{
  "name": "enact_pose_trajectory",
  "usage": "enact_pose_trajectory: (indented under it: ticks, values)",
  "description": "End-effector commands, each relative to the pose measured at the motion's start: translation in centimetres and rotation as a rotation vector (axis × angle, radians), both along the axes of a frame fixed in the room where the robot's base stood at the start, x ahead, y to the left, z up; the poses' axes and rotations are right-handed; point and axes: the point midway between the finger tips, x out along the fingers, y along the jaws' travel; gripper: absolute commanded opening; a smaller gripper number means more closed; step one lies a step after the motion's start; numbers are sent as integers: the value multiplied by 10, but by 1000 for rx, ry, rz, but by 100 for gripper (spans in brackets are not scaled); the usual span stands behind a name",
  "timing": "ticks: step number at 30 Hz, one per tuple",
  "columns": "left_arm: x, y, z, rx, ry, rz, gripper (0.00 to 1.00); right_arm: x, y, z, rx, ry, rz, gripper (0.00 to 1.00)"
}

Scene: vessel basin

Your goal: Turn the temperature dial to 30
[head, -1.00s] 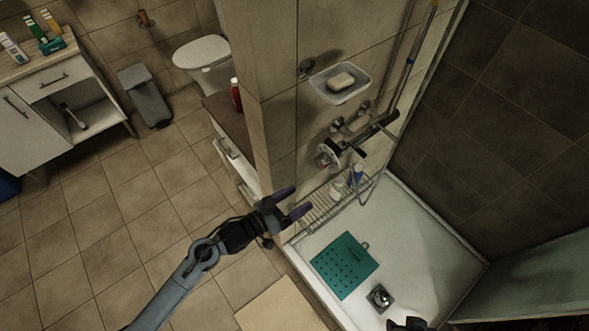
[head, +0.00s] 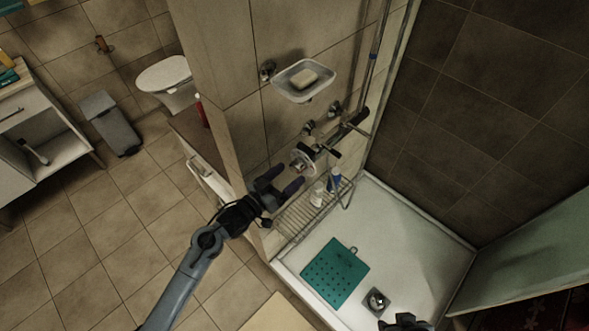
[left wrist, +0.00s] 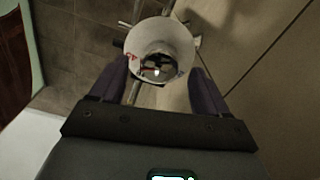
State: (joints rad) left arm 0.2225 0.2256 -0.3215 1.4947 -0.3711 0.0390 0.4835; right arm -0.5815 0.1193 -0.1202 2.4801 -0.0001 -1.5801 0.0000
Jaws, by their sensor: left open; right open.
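The temperature dial (head: 302,162) is a round white knob at the end of the shower mixer on the tiled wall. In the left wrist view the dial (left wrist: 133,40) faces me, with a red mark on its left and a small bluish mark on its right. My left gripper (head: 283,181) is open just in front of the dial. Its two dark fingers (left wrist: 160,75) lie to the lower left and lower right of the dial, with no clear contact. I cannot read a number on the dial. Part of my right gripper (head: 404,321) shows at the bottom edge.
A wire rack (head: 308,210) with bottles hangs below the mixer. A soap dish (head: 305,91) is above it. A green mat (head: 336,272) and a drain (head: 376,300) lie in the white shower tray (head: 425,245). A tiled wall corner (head: 233,130) stands left of the mixer.

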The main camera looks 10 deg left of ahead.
Motion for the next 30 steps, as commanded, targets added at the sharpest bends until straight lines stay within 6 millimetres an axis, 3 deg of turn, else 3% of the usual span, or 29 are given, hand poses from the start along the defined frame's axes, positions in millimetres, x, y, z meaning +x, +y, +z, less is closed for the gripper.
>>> enact_pose_trajectory:
  ticks: [7,20,30]
  values:
    - [22,-17,1,0,-1,0,76,0,-2,1,-8,-1,5,43]
    - [26,-21,0,1,-1,0,76,1,0,1,-1,-2,1,43]
    - [26,-21,0,1,-1,0,23,1,1,1,4,-1,-3,43]
